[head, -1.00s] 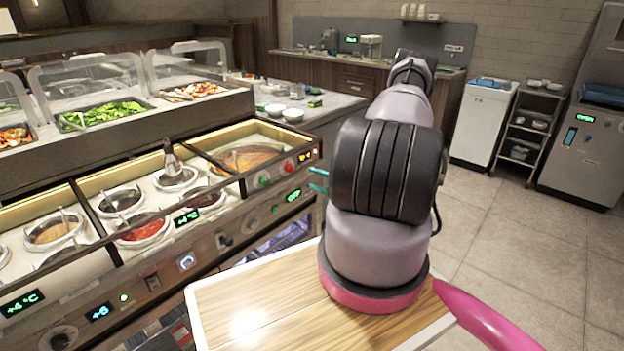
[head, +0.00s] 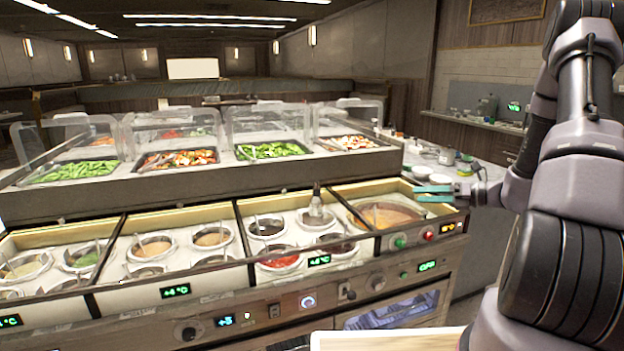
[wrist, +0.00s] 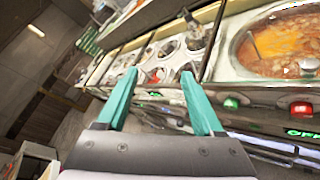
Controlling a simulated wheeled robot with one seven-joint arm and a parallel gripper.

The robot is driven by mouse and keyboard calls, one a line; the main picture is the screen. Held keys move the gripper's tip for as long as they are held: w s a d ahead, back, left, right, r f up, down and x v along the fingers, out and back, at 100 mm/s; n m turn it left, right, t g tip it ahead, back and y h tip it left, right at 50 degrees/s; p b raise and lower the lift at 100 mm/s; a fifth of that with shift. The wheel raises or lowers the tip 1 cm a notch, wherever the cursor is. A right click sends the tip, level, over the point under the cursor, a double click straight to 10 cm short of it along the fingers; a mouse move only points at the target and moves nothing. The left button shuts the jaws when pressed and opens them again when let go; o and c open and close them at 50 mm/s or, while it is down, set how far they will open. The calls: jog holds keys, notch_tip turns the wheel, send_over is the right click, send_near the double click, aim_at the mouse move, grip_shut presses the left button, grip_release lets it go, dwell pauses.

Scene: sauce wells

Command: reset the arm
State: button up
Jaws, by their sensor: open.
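My gripper (head: 434,194) has two teal fingers. In the head view it is in front of the right end of the sauce counter, close to the large soup well (head: 388,214). In the wrist view my gripper (wrist: 160,102) is open, its fingers apart with nothing between them. The soup well (wrist: 280,42) fills the upper right of that view, and the smaller wells (wrist: 175,58) show beyond the fingertips. My arm (head: 580,190) rises along the right edge of the head view.
The sauce counter (head: 250,300) has several round wells with ladles, including a red sauce well (head: 280,262). Behind it are salad trays (head: 270,150) under clear guards. A side counter with bowls (head: 446,156) stands at the back right. A wooden board (head: 390,341) is at the bottom.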

jog(key=s+a+r+n+g+h, duration=0.2)
jog(key=s+a+r+n+g, duration=0.1)
jog(key=s+a+r+n, duration=0.3)
jog(key=s+a+r+n+g+h, duration=0.2)
jog(key=s+a+r+n+g, duration=0.15)
jog(key=s+r+n, duration=0.4)
jog(key=s+d+r+n+t+h, duration=0.1)
jog(key=s+r+n+t+h, duration=0.5)
jog(key=s+r+n, duration=0.6)
jog(key=r+n+h, duration=0.1)
jog(key=n, duration=0.2)
jog(key=shift+s, duration=0.35)
